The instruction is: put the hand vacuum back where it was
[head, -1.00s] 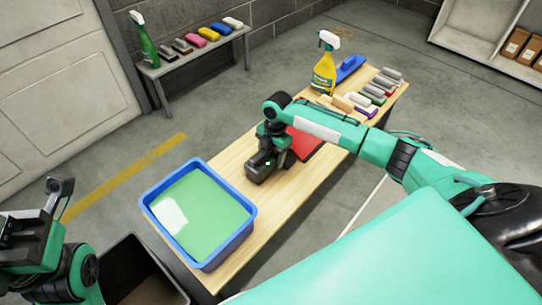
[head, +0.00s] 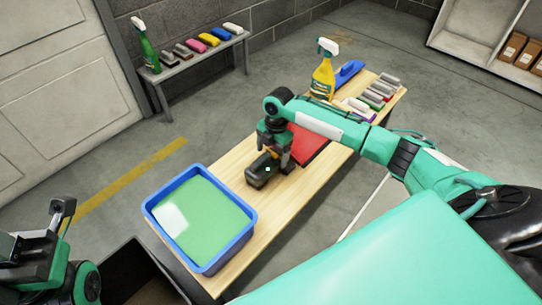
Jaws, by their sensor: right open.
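The hand vacuum (head: 258,174) is a dark, dull body lying on the wooden table, between the blue tub and the red mat. My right gripper (head: 272,163) is over its far end, pointing down, with its fingers open on either side of it. Whether the fingers touch it cannot be told, and part of it is hidden behind the gripper. My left gripper (head: 62,213) is at the lower left, away from the table; its fingers are too unclear to read.
A blue tub (head: 149,211) of green liquid stands at the table's near end. A dark bin (head: 128,262) is below left. A grey bench (head: 205,57) stands behind.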

